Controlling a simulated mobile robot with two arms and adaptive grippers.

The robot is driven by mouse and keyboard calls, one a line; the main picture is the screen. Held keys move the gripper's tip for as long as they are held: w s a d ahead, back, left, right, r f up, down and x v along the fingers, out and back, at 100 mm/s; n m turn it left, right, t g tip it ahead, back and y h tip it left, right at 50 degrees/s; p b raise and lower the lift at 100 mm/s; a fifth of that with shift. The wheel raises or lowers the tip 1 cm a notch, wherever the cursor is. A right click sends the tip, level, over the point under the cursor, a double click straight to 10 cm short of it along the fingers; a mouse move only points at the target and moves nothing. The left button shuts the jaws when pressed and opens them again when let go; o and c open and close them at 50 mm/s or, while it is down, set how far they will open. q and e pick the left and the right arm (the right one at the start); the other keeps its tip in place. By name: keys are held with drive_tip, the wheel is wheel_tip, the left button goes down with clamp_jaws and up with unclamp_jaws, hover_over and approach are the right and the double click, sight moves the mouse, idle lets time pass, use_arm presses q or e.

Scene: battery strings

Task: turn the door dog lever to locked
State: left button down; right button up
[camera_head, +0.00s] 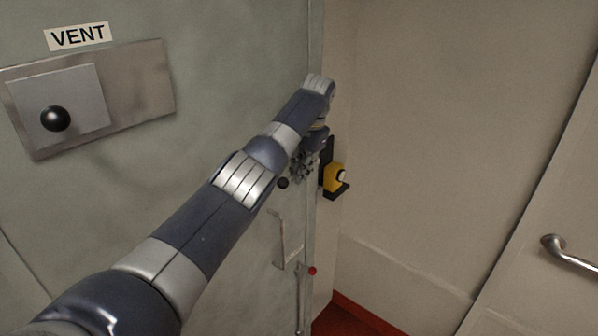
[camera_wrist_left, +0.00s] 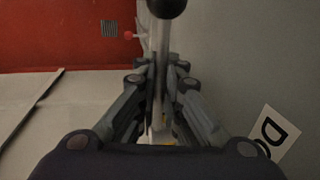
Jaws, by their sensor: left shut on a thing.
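My left gripper (camera_head: 301,167) is at the edge of the grey door in the head view, partly hidden behind my own wrist. In the left wrist view its fingers (camera_wrist_left: 158,85) are shut on a slim metal lever (camera_wrist_left: 161,45), which runs between them. The lever ends in a black ball (camera_wrist_left: 167,7) beyond the fingertips, and a black ball (camera_head: 283,183) also shows beside the gripper in the head view. The lever's pivot is hidden, and I cannot tell its exact angle. My right gripper is in neither view.
A yellow block on a black bracket (camera_head: 335,179) sits just right of the gripper. A vent plate (camera_head: 140,80) with a black knob is at upper left. Below is a red-tipped rod (camera_head: 312,271). A metal handrail (camera_head: 570,256) is at far right. A partial label (camera_wrist_left: 277,134) shows.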

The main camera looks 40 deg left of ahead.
use_arm(q)
drive_tip(key=shift+r, duration=0.1)
drive_tip(key=c, duration=1.7)
unclamp_jaws()
drive_tip(key=shift+w, duration=0.1)
drive_tip(key=r, duration=0.3)
drive_tip(key=d+r, duration=0.1)
drive_tip(key=r, duration=0.3)
drive_tip(key=d+r, duration=0.1)
drive_tip(key=r, duration=0.3)
drive_tip(key=shift+d+r, duration=0.1)
drive_tip(key=shift+r, duration=0.15)
